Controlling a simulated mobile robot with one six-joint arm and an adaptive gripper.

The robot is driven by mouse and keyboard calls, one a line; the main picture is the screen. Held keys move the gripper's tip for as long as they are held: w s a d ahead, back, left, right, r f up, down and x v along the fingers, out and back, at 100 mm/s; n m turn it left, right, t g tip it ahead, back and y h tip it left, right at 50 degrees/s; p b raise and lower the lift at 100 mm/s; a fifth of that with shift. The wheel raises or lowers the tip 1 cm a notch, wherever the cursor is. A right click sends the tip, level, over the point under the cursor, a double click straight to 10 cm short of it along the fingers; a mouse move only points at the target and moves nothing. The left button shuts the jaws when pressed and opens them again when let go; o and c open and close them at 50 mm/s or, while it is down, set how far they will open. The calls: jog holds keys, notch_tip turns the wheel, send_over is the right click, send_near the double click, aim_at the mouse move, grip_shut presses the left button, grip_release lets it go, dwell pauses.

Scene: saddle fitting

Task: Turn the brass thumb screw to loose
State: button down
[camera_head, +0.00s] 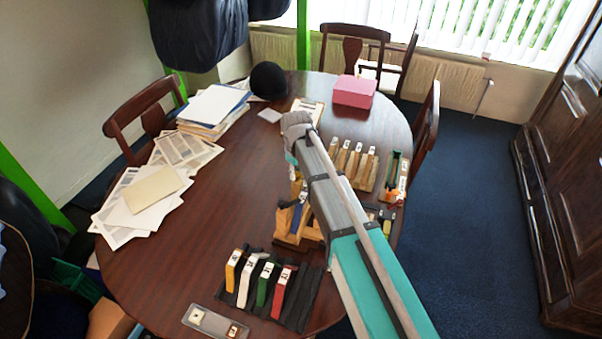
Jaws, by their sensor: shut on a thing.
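A wooden fixture (291,226) stands on the table near the middle, partly behind my arm. A dark blue piece with a small white label (301,200) shows at the fixture, close against my arm's edge. I cannot make out the brass thumb screw; my arm covers part of the fixture. My arm reaches in from the lower right, over the fixture, with its wrist above the table's middle. My gripper's fingers are hidden behind the arm, so I cannot see what they touch.
A dark rack (309,316) with several labelled coloured pieces and a grey tray (217,322) lie at the front. A wooden rack (365,182) stands to the right of my arm. The table's left-centre is clear.

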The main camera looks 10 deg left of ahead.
jog(key=shift+s+n, duration=0.15)
jog(key=shift+n, duration=1.65)
jog(key=shift+c, duration=2.4)
grip_release()
jog(key=shift+r, duration=0.1)
jog(key=shift+o, duration=0.3)
